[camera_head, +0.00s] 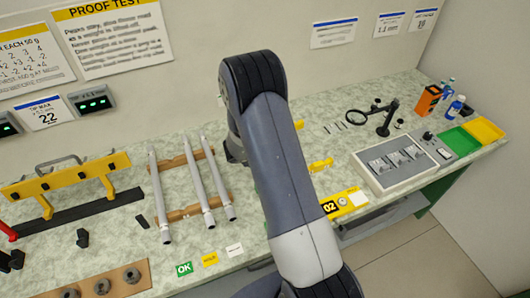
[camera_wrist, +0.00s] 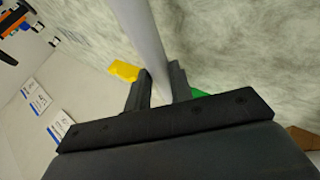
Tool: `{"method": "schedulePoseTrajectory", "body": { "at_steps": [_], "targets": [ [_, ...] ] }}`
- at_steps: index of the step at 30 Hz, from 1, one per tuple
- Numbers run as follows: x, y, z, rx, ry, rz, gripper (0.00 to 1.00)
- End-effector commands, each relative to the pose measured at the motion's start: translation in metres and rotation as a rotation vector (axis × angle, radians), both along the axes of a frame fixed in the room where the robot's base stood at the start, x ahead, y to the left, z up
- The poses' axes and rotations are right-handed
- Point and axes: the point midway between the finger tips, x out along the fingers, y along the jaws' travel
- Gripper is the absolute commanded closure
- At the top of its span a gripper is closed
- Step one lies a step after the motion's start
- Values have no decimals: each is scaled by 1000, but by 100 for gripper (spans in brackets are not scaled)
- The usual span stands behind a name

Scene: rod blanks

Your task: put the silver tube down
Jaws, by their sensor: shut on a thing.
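In the wrist view a silver tube (camera_wrist: 148,38) stands between the two dark fingers of my gripper (camera_wrist: 159,86), which is shut on it. The tube runs out of the top of that view, and its lower end is hidden by the gripper. In the head view my arm hides the fingers and the held tube cannot be made out. There, three similar silver tubes, a left one (camera_head: 160,200), a middle one (camera_head: 195,183) and a right one (camera_head: 218,180), lie side by side across a wooden rack (camera_head: 178,163).
A yellow frame with a handle (camera_head: 70,180) stands left of the rack. A grey instrument tray (camera_head: 400,165), magnifier stand (camera_head: 384,120), orange box (camera_head: 428,99) and green and yellow bins (camera_head: 485,129) are right.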

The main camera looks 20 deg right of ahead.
Motion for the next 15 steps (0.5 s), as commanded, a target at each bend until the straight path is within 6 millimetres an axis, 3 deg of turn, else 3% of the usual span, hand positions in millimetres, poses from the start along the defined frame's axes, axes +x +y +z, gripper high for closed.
{"method": "schedulePoseTrajectory", "body": {
  "at_steps": [1, 2, 3, 9, 15],
  "targets": [
    [0, 0, -1, 0, 1, 1, 100],
    [0, 0, -1, 0, 0, 0, 77],
    [0, 0, -1, 0, 0, 0, 74],
    [0, 0, -1, 0, 0, 0, 57],
    [0, 0, -1, 0, 0, 0, 57]
  ]
}}
